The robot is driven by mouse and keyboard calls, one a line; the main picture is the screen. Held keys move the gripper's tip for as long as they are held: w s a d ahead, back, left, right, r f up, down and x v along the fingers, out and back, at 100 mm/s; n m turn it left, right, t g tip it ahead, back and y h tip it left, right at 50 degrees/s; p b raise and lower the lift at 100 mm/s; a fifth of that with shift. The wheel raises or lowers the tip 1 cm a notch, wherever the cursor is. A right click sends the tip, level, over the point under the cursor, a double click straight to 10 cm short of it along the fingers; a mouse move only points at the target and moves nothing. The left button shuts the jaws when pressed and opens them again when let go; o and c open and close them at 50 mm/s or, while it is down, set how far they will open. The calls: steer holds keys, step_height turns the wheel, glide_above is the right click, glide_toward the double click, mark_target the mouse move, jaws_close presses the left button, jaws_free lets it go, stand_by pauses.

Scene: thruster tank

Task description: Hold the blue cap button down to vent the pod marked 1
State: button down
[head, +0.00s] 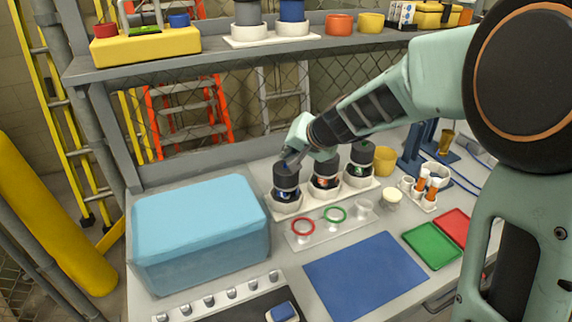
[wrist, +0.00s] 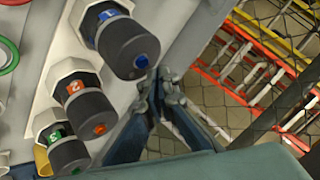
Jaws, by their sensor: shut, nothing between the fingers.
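Three dark pods with white collars stand in a row on a white rack (head: 310,196). The left pod (head: 287,178) has a blue mark; in the wrist view it is the upper pod (wrist: 122,38), with a blue cap button (wrist: 141,62) on its end. The middle pod (wrist: 85,107) has an orange button and a 2. The third pod (wrist: 66,148) has a green button. My gripper (head: 289,160) is above the left pod, shut and empty. In the wrist view its fingertips (wrist: 161,80) are close beside the blue button; I cannot tell whether they touch it.
A light-blue box (head: 200,225) stands left of the rack. In front are a plate with red (head: 303,226) and green rings (head: 334,213) and a blue mat (head: 365,275). A shelf (head: 220,58) runs above and behind the pods. A yellow cup (head: 384,160) stands right of them.

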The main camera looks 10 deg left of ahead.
steer(key=shift+f, duration=0.15)
steer(key=shift+f+b, duration=0.3)
steer(key=shift+b, duration=0.3)
steer(key=shift+f+b, duration=0.5)
steer(key=shift+b, duration=0.1)
stand_by(1.1)
steer(key=shift+r, duration=0.1)
stand_by(2.4)
steer(key=shift+r+p, duration=0.7)
steer(key=shift+r, duration=0.15)
step_height(320, 180, up, 5)
steer(key=p, duration=0.4)
steer(key=shift+d, duration=0.1)
